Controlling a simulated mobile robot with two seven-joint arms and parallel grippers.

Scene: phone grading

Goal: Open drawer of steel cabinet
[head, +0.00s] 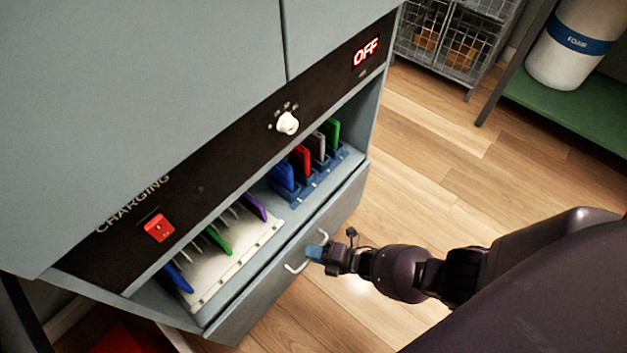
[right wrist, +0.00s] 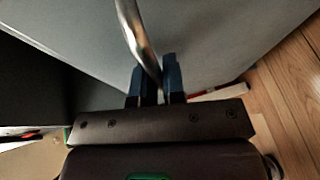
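The grey steel cabinet (head: 150,85) fills the left of the head view. Its drawer (head: 340,212) is the grey front panel below the open charging shelf; I cannot tell whether it stands slightly out. A bent metal handle (head: 293,267) sits on that front. My right gripper (head: 316,252), with blue fingertips, is at the handle's upper right part. In the right wrist view the handle bar (right wrist: 134,30) runs down between the two fingers (right wrist: 160,85), which are close together around it. The fingers hide the bar's end. My left gripper is not in view.
The shelf above the drawer holds a white rack (head: 225,262) and a blue rack (head: 318,182) with several coloured phones. A red switch (head: 159,228), white knob (head: 287,123) and OFF display (head: 366,52) are on the black panel. The wooden floor (head: 440,150) beside the cabinet is clear.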

